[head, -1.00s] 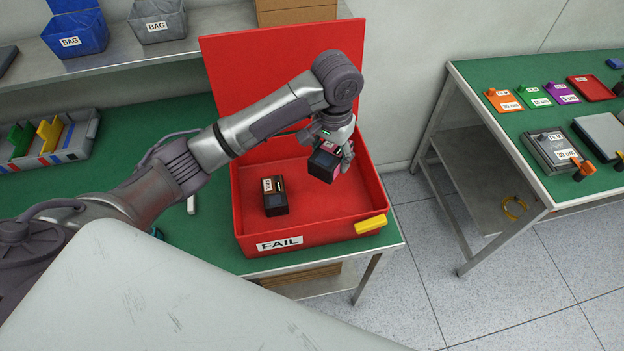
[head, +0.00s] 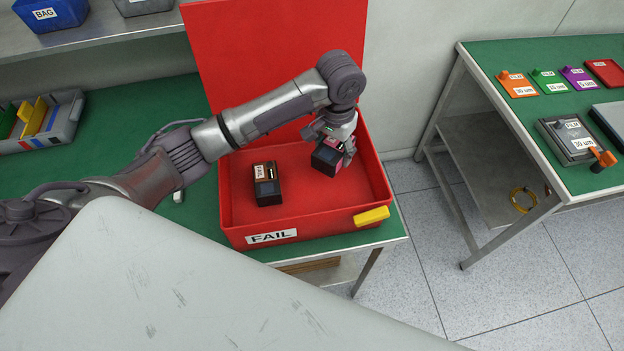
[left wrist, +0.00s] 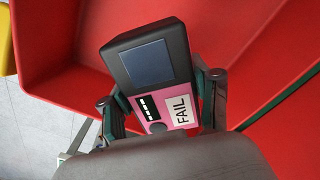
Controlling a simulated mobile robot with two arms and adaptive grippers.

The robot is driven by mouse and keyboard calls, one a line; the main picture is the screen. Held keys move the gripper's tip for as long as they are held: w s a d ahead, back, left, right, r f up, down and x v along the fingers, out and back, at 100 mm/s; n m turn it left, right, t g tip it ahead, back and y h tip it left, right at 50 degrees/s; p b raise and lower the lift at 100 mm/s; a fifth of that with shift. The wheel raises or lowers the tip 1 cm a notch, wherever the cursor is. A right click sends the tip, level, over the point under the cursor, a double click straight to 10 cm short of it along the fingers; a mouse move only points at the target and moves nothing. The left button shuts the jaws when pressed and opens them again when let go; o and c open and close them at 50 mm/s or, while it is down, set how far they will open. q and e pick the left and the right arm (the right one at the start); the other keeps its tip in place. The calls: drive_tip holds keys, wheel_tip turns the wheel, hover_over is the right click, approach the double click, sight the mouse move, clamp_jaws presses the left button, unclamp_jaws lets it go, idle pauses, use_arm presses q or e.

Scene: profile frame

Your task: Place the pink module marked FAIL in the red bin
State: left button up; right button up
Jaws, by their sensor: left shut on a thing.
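The pink module (left wrist: 172,108) has a black end with a dark screen and a white FAIL label; it also shows in the head view (head: 327,157). My left gripper (head: 335,150) is shut on it, with a finger at each side in the left wrist view (left wrist: 162,100). It holds the module inside the outline of the open red bin (head: 235,222), over its right part. I cannot tell whether the module touches the bin floor. The bin has a FAIL label on its front and its lid stands open behind. My right gripper is not in view.
A dark module (head: 267,183) with a white label stands in the bin's left part. A grey tray (head: 62,122) sits at left on the green bench. Another bench (head: 515,60) with coloured film holders stands at right.

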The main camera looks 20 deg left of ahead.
sight(334, 146)
use_arm(q)
drive_tip(key=f, duration=0.4)
drive_tip(key=shift+s+p, duration=0.2)
drive_tip(key=shift+p, duration=0.1)
wheel_tip(334, 146, down, 4)
drive_tip(key=shift+w+r, duration=0.1)
drive_tip(key=shift+f, duration=0.2)
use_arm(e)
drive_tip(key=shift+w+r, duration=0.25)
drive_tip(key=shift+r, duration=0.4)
use_arm(q)
drive_tip(key=o, duration=1.3)
drive_tip(key=shift+f, duration=0.1)
wheel_tip(334, 146, up, 12)
drive_tip(key=shift+r+b, duration=0.1)
drive_tip(key=shift+b, duration=0.25)
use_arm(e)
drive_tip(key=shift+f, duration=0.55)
